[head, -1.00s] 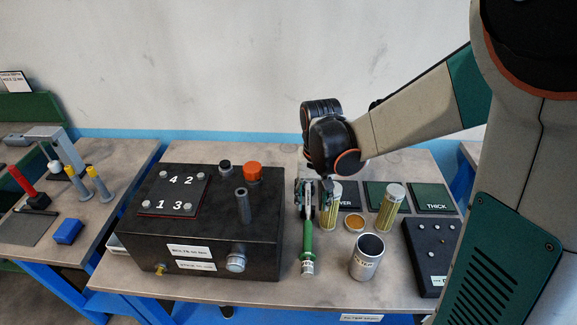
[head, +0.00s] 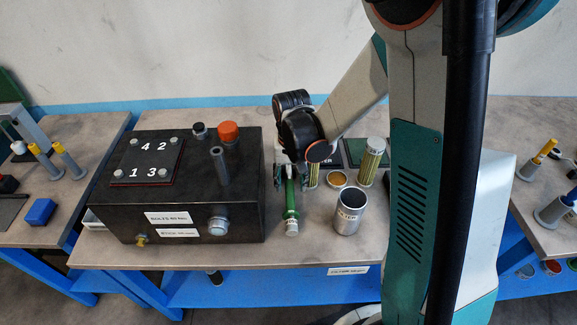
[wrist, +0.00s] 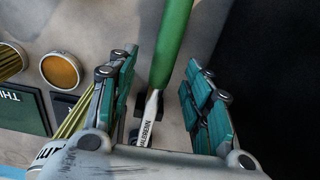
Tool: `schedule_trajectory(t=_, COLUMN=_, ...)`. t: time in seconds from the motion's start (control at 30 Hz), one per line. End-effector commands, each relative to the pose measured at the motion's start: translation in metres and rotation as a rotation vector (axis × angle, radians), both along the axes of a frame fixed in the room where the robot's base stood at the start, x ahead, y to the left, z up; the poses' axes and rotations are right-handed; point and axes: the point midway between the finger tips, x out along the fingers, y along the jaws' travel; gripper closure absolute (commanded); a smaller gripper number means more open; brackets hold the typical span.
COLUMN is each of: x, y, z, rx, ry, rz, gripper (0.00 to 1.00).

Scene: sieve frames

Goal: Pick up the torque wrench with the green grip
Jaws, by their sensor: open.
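The torque wrench has a green grip (head: 291,203) with a pale end cap and lies on the bench just right of the black box. In the wrist view its green grip (wrist: 172,45) runs up to the top edge, and its silver shaft (wrist: 150,118) with lettering runs down toward my gripper's palm. My gripper (wrist: 159,66) is open, with one teal-padded finger on each side of the wrench and gaps between. It points down over the wrench in the head view (head: 291,178). The wrench's head is hidden under my gripper.
The black box (head: 185,215) stands close on the left. Yellow filter cartridges (head: 371,165), a round orange-topped piece (head: 337,178) and a silver cup (head: 348,212) stand close on the right. The bench front around the grip's end is clear.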

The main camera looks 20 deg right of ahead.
Motion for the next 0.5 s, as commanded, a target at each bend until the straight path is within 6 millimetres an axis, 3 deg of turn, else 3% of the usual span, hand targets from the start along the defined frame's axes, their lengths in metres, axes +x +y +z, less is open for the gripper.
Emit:
schedule_trajectory(t=0.23, x=0.002, y=0.003, z=-0.038, rx=0.000, ry=0.000, rz=0.000, gripper=0.54)
schedule_trajectory(t=0.5, x=0.002, y=0.002, z=-0.041, rx=0.000, ry=0.000, rz=0.000, gripper=0.54)
